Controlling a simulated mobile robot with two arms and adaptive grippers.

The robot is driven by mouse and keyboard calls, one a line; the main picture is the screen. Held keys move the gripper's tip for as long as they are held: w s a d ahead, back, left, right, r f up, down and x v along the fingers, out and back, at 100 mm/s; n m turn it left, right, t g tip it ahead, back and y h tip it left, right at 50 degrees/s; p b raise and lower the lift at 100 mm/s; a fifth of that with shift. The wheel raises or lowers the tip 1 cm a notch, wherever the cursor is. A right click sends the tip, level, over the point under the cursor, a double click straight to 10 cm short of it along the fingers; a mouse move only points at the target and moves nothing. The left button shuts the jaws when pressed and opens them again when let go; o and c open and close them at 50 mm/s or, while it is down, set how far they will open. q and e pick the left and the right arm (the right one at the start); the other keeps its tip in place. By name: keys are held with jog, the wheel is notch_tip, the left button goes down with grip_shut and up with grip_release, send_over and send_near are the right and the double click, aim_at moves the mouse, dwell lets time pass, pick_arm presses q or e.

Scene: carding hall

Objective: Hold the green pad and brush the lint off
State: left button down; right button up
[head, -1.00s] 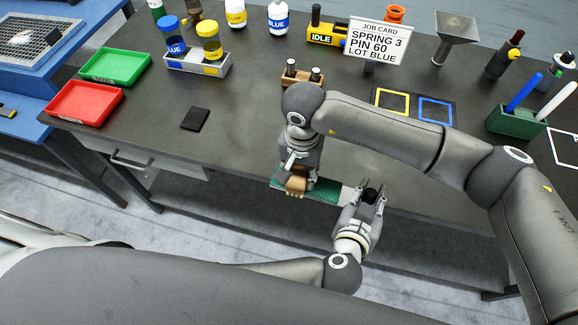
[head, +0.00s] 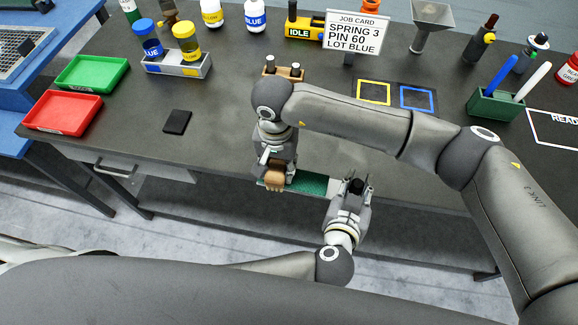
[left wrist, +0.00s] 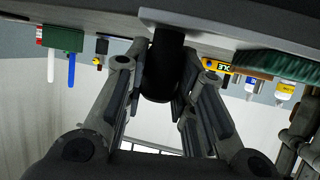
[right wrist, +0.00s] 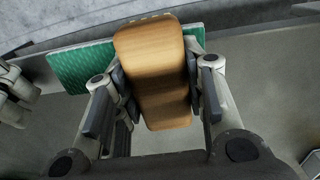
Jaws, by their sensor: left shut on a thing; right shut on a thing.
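The green pad (head: 310,182) is a long textured strip near the front edge of the bench. It also shows in the right wrist view (right wrist: 80,68) and the left wrist view (left wrist: 275,63). My left gripper (head: 354,190) is shut on the pad's black handle (left wrist: 160,75) at its right end. My right gripper (head: 275,168) is shut on a wooden brush (right wrist: 155,70). The brush lies across the pad's left part in the head view (head: 274,181). No lint can be made out.
A red tray (head: 62,127) and a green tray (head: 92,88) stand at the left. A black pad (head: 177,122) lies right of them. A wooden block with two pins (head: 283,72), yellow and blue frames, a job card (head: 353,38) and a green pen holder (head: 492,105) stand behind.

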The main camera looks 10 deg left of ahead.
jog(key=shift+a, duration=1.6)
notch_tip(320, 180, up, 8)
jog(key=shift+d, duration=0.15)
jog(key=shift+r, duration=0.1)
pick_arm(q)
jog(key=c, duration=1.1)
grip_release()
jog(key=v, duration=1.2)
